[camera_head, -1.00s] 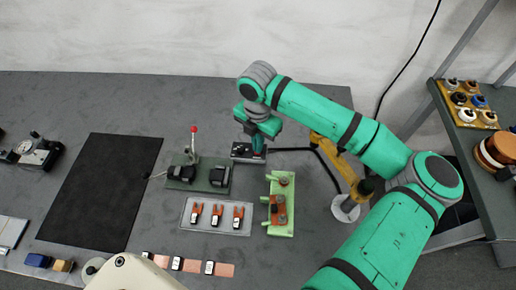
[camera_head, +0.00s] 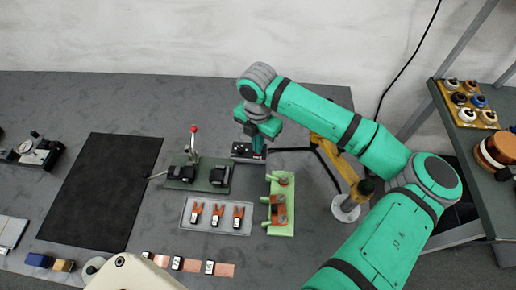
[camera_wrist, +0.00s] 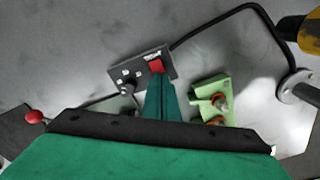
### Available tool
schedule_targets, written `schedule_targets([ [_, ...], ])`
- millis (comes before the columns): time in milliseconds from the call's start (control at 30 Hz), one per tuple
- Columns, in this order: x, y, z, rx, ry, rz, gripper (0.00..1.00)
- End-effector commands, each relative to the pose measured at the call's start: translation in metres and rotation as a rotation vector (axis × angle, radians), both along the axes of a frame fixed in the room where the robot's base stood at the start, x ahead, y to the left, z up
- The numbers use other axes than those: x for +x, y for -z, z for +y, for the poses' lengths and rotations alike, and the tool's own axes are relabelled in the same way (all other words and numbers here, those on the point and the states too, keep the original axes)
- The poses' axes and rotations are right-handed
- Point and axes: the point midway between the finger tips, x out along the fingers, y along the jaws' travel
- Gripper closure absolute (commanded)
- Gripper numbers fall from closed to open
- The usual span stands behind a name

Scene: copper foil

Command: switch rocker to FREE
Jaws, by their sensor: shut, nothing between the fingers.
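The rocker (camera_wrist: 156,66) is a small red switch on a dark control box (camera_wrist: 127,75). White lettering sits by the rocker, too small to read, so I cannot tell its position. In the head view the box (camera_head: 240,156) is partly hidden by my gripper (camera_head: 258,152). In the wrist view my shut, empty gripper (camera_wrist: 158,82) has its fingertips at the lower edge of the red rocker; I cannot tell whether they touch it.
A green fixture (camera_head: 287,228) with orange parts stands just right of the box. A toggle clamp with a red knob (camera_head: 194,128) stands to the left. A yellow stand (camera_head: 330,150) and black cable are to the right. A tray (camera_head: 186,223) with orange-handled pieces lies in front.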

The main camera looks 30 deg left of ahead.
Motion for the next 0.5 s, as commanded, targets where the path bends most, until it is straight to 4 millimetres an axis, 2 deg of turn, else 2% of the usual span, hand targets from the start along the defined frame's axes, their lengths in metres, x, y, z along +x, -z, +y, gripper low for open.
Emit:
schedule_targets([
  [500, -0.0001, 0.0068, -0.0001, 0.0, 0.0, 0.001, 1.0],
])
